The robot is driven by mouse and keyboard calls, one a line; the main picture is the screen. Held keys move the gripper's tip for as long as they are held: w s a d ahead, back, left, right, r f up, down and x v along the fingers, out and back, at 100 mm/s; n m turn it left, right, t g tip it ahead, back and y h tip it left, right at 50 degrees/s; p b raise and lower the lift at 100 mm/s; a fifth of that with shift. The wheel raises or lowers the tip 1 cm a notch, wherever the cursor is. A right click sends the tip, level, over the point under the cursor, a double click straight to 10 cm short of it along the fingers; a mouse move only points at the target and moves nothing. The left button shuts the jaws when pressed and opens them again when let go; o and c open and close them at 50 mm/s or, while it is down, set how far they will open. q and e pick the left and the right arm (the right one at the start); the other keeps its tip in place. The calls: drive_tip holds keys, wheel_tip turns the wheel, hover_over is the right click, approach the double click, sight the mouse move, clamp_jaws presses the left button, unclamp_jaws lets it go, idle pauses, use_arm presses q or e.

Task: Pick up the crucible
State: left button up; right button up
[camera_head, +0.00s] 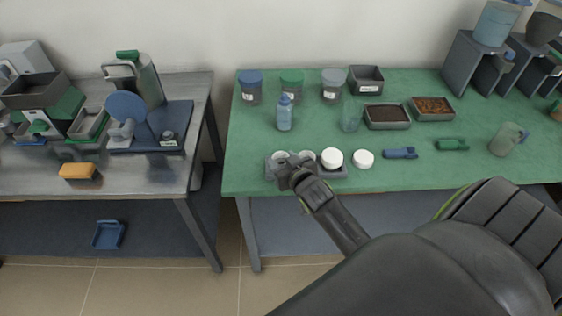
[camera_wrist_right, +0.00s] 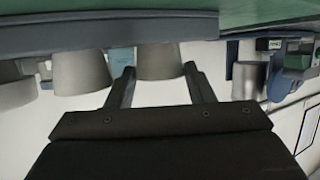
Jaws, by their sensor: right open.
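Several white crucibles stand in a row on a grey tray (camera_head: 338,174) at the front edge of the green table. One crucible (camera_head: 332,158) shows clearly right of my right gripper (camera_head: 287,172); others behind the gripper are partly hidden. My right gripper is at the tray's left part. Contact cannot be told. Another crucible (camera_wrist_right: 80,68) is beside the left finger. My left gripper is not in view.
A separate white round piece (camera_head: 363,159) sits right of the tray. A blue bottle (camera_head: 284,113), jars and two filled grey trays (camera_head: 387,117) stand behind. Blue (camera_head: 401,153) and green (camera_head: 452,144) items lie to the right. A metal table (camera_head: 150,181) stands left, across a gap.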

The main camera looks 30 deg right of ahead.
drive_tip(key=shift+x, duration=0.95)
drive_tip(key=shift+s, duration=0.1)
drive_tip(key=c, duration=0.6)
drive_tip(key=shift+c, duration=0.2)
wheel_tip(320, 180, up, 10)
